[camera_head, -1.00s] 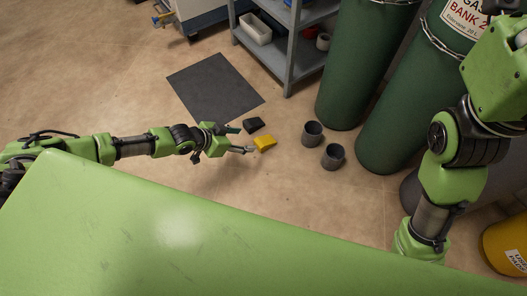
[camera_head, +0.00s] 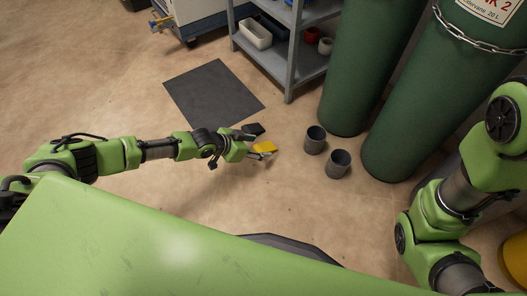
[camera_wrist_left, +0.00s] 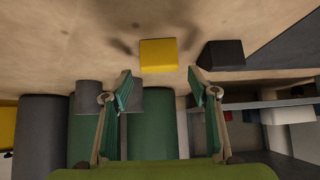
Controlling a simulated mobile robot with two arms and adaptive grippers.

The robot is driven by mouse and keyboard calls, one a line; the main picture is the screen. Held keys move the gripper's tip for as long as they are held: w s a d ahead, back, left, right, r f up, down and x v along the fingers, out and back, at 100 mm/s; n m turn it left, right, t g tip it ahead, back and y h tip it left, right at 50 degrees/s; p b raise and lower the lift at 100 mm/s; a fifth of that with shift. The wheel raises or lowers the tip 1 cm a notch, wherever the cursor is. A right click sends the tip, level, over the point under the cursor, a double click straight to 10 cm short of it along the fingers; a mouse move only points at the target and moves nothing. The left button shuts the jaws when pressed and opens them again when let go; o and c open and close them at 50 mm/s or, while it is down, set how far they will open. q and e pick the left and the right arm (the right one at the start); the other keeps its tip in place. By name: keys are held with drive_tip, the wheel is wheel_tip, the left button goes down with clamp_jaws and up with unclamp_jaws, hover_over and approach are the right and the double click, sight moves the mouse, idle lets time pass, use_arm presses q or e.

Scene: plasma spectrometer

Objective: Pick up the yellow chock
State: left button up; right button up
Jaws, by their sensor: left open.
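The yellow chock (camera_head: 264,147) lies on the floor, partly hidden by my left gripper in the head view. In the left wrist view the chock (camera_wrist_left: 158,55) shows whole, beyond and between the fingertips, apart from them. My left gripper (camera_head: 258,145) is open and empty, its fingers spread (camera_wrist_left: 159,83) on either side of the line to the chock. A black chock (camera_head: 254,129) lies beside the yellow one; it also shows in the left wrist view (camera_wrist_left: 222,54). My right arm is at the right, but its gripper is out of view.
Two grey cups (camera_head: 315,139) stand on the floor right of the chock. Tall green gas cylinders (camera_head: 362,70) and a grey shelf unit (camera_head: 289,80) stand behind. A dark mat (camera_head: 213,92) lies on the floor.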

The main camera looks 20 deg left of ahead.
sight(262, 148)
use_arm(q)
drive_tip(key=b+x, duration=0.1)
drive_tip(key=x, duration=0.1)
drive_tip(key=b+x, duration=0.1)
drive_tip(key=b, duration=0.1)
drive_tip(key=shift+f, duration=0.55)
drive_tip(key=shift+w+d+f+b, duration=0.15)
drive_tip(key=shift+w+d+b, duration=0.05)
drive_tip(key=shift+w+b, duration=0.15)
drive_tip(key=c, duration=1.2)
drive_tip(key=shift+c, duration=0.2)
